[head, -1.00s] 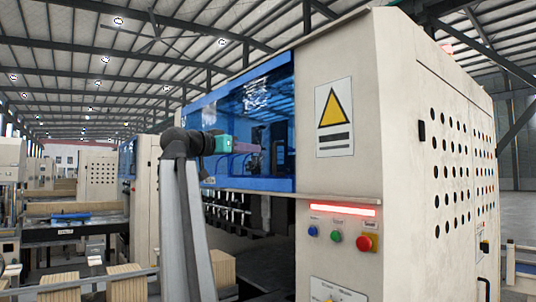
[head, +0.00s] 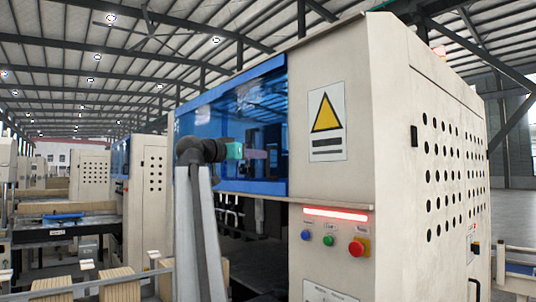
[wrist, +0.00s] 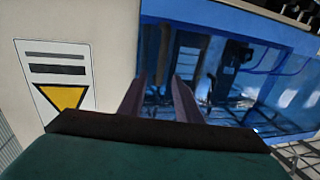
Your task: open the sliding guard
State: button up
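The sliding guard (head: 225,102) is a blue see-through panel in a blue frame on the front of the cream machine. It covers the opening left of the warning sign. It also fills the right of the wrist view (wrist: 270,60), which is upside down. My gripper (head: 262,154) is in front of the guard's lower right part. In the wrist view my gripper (wrist: 162,80) is open, its two fingers apart with nothing between them. The fingers point at the guard near its edge by the cream wall. I see no clear handle, and cannot tell whether the fingers touch the guard.
The yellow warning sign (head: 326,120) is on the cream wall beside the guard. Below it are a lit red strip (head: 336,216) and blue, green and red buttons (head: 328,241). A rail (head: 75,288) and wooden blocks (head: 120,286) are at the lower left.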

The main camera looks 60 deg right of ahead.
jog(key=p, duration=0.2)
send_over(268, 173)
jog(key=shift+w+d, duration=0.15)
jog(key=shift+d, duration=0.2)
